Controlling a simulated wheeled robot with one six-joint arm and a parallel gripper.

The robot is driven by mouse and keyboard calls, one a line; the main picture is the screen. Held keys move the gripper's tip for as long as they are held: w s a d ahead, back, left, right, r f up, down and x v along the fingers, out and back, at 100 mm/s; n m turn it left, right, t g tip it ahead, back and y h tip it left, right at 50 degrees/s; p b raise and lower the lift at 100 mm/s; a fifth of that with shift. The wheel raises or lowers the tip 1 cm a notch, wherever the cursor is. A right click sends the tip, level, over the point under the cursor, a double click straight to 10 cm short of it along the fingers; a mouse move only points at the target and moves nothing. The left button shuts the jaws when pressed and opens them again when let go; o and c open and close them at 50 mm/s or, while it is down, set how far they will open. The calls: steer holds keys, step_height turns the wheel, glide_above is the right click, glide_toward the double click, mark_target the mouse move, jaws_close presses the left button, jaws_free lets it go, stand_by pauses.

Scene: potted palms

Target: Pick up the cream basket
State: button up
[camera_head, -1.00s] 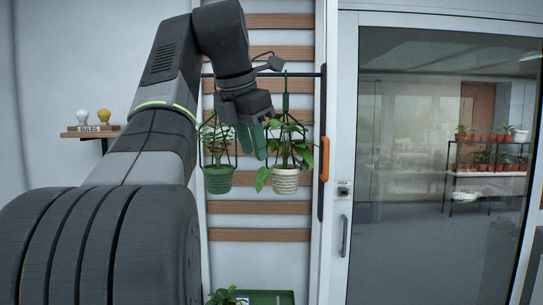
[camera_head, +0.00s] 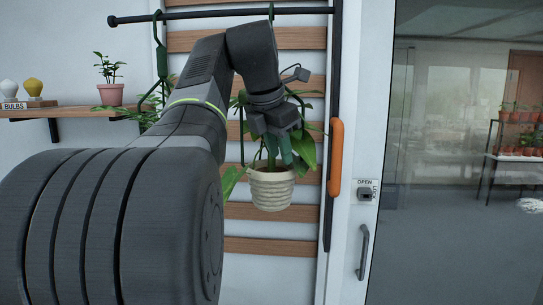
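The cream basket (camera_head: 271,190) is a ribbed pot with a leafy green plant. It hangs by a dark green hanger from the black rail (camera_head: 235,13) in front of wooden slats. My gripper (camera_head: 279,150) points down over the plant, just above the basket's rim in the picture. Its green fingers are visible among the leaves and hanger. The gap between them is too unclear to tell whether they hold anything.
An orange handle (camera_head: 336,157) on a black upright stands close to the basket's right. A glass door with a grey handle (camera_head: 362,252) is further right. A wall shelf (camera_head: 72,112) with a pink pot (camera_head: 110,93) and bulbs is at left.

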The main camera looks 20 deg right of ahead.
glide_above(271, 192)
steer(key=s+d, duration=0.1)
steer(key=d, duration=0.1)
steer(key=f, duration=0.4)
steer(key=shift+s+d+f, duration=0.1)
steer(key=shift+s+f, duration=0.1)
jaws_close()
steer(key=shift+r, duration=0.15)
